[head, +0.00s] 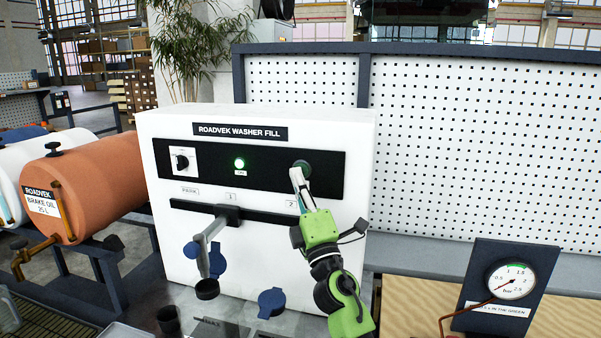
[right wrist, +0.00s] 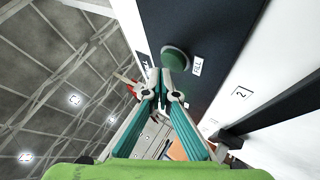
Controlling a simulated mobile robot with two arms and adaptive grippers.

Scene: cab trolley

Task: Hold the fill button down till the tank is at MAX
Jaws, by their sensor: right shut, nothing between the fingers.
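The white washer fill station (head: 160,240) has a black panel with a round green fill button (head: 302,166) at its right. The button also shows beside its FILL label in the right wrist view (right wrist: 176,58). My right gripper (head: 296,174) is shut and empty, its tips at the button's lower edge. In the right wrist view the closed tips (right wrist: 165,74) overlap that edge; I cannot tell whether they touch or press it. A green lamp (head: 239,163) is lit on the panel. I cannot make out the tank's level or a MAX mark. My left gripper is not in view.
A grey spout (head: 206,245) hangs from the black rail under the panel, near blue caps (head: 271,302). An orange brake oil barrel (head: 90,185) lies at left. A pressure gauge (head: 512,281) stands at right, before a pegboard (head: 480,150).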

